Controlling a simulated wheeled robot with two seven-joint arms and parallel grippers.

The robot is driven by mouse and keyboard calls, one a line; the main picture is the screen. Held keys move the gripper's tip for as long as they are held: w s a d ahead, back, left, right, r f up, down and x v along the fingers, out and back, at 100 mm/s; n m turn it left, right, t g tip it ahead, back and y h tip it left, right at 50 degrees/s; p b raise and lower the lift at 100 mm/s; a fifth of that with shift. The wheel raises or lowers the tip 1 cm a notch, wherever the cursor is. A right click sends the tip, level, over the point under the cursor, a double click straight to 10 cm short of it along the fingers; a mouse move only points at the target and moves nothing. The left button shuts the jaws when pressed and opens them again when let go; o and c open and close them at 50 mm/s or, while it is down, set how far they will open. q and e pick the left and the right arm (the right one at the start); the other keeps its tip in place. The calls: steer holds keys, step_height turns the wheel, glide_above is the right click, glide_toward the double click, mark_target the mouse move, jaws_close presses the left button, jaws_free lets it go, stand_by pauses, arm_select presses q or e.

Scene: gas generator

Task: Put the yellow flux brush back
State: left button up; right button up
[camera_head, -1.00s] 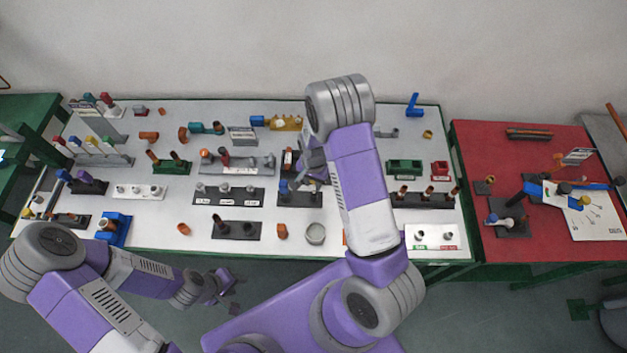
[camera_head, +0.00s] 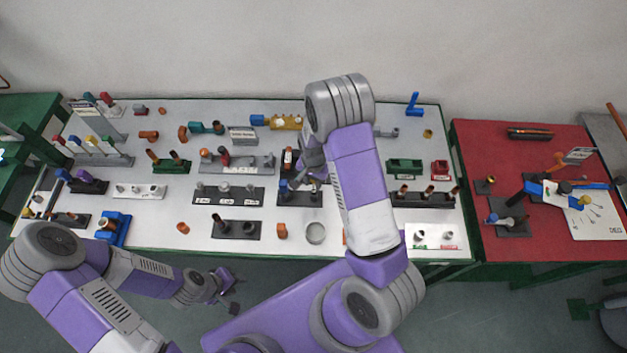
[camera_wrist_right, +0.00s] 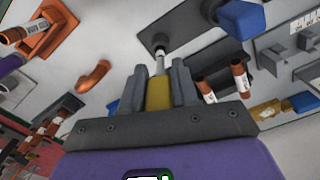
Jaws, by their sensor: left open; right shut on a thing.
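The yellow flux brush (camera_wrist_right: 158,94) is in the right wrist view, held between the fingers of my right gripper (camera_wrist_right: 160,82). Its pale metal end (camera_wrist_right: 160,62) points away from the gripper toward a dark holder plate (camera_wrist_right: 183,22). I cannot tell whether the end touches the plate. In the head view, my right gripper (camera_head: 304,172) is over the middle of the white table by a dark holder (camera_head: 300,199), and the brush is too small to make out. My left gripper (camera_head: 226,287) is open and empty, in front of the table and below its edge.
A blue-topped item (camera_wrist_right: 240,18) stands close to the right of the brush's end. Orange-brown tubes (camera_wrist_right: 240,76) stand near the right finger. The white table (camera_head: 150,225) is crowded with small racks. A red table (camera_head: 525,250) stands on the right.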

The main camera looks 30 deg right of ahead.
steer(key=shift+f, duration=0.2)
stand_by(0.3)
steer(key=shift+f+b, duration=2.25)
steer(key=shift+f, duration=0.25)
steer(key=shift+f, duration=0.1)
steer(key=o, duration=1)
steer(key=shift+c, duration=0.2)
step_height(320, 180, up, 8)
steer(key=shift+f+p, duration=0.15)
steer(key=shift+p, duration=0.15)
